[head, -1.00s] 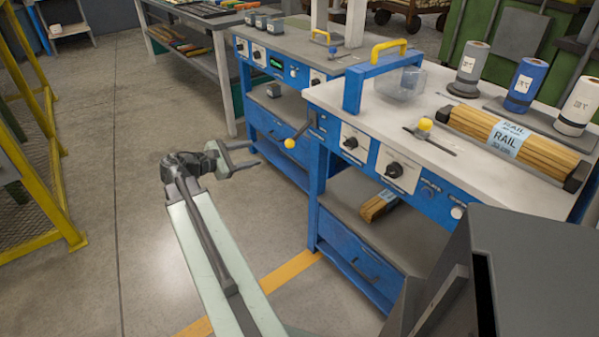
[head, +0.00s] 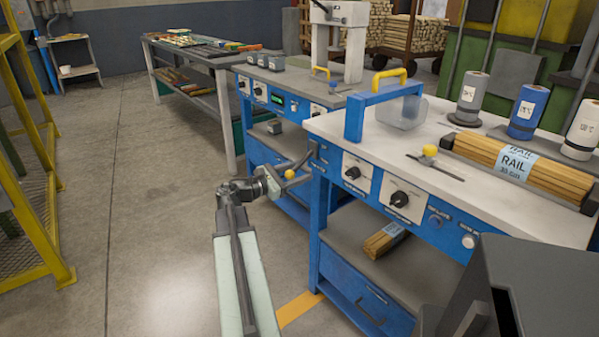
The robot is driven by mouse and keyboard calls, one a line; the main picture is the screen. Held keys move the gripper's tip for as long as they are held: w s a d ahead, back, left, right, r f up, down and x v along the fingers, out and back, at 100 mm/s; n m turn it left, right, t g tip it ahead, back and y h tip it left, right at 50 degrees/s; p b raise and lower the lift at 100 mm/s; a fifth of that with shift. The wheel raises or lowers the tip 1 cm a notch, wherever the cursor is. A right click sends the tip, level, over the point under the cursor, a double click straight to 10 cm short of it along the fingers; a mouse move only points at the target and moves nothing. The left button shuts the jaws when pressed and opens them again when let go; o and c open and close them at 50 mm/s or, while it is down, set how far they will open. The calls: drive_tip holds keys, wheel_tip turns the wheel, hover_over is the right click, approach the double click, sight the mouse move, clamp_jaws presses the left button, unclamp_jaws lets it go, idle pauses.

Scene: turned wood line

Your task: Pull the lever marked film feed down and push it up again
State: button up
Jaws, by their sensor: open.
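A lever with a yellow ball knob (head: 290,174) sticks out at the front left corner of the near blue bench (head: 325,205), its dark rod rising to the right toward a pivot near the corner post. No film feed label is readable beside it. My gripper (head: 294,176) is open at the knob, with one finger showing above it and the other below or beside it. The knob appears between the fingers in the picture. I cannot tell whether they touch it or how the depths line up.
A second yellow knob (head: 430,150) stands on a slotted slide on the near bench top, behind the dials (head: 400,199). A rail bundle (head: 510,165) and several rolls stand to the right. A yellow frame (head: 35,190) is at left. The floor between is clear.

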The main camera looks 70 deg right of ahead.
clamp_jaws()
drive_tip(key=shift+s+f, duration=0.1)
drive_tip(key=shift+f, duration=0.05)
idle(1.2)
